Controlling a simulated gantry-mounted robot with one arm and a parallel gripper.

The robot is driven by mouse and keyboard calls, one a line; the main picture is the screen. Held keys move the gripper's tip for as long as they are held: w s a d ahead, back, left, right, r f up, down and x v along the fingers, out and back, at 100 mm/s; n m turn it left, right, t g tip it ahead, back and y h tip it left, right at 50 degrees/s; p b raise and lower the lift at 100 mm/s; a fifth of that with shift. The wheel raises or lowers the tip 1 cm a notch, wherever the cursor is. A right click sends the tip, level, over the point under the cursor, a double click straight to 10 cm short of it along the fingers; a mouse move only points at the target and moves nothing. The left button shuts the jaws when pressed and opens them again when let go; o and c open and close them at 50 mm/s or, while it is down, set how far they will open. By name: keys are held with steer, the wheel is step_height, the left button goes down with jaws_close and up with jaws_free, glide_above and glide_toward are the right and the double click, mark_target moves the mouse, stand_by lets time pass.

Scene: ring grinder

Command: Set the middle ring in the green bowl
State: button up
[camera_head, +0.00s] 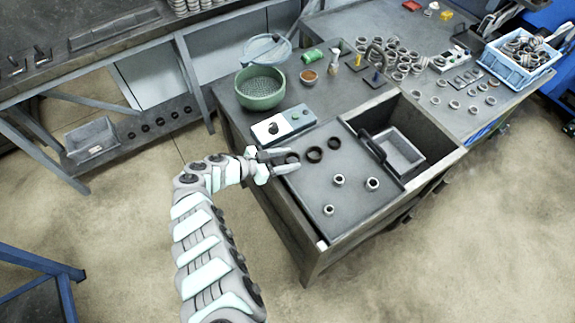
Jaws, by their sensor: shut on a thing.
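My gripper (290,158) is at the left edge of the grey plate on the bench, its fingers shut on a dark ring (292,157). I cannot tell whether this ring touches the plate or is held just above it. Two more dark rings lie to its right on the plate, one close by (314,154) and one farther up right (334,143). The held ring is the leftmost of the three in the picture. The green bowl (261,101) stands on the bench beyond the gripper, with a speckled grey-green inside.
A control box (283,126) with knobs sits between gripper and bowl. Three pale metal rings stand on the plate's near part, one of them here (372,183). An open recess with a grey tray (400,158) lies right. A small brown bowl (308,76) stands beside the green bowl.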

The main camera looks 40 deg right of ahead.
step_height(320, 180, down, 3)
steer(key=shift+s+r+b, duration=0.1)
steer(key=shift+s+b, duration=0.05)
steer(key=shift+b, duration=0.4)
steer(key=shift+f+b, duration=0.2)
steer(key=shift+b, duration=0.1)
steer(key=o, duration=1.5)
steer(key=shift+c, duration=0.2)
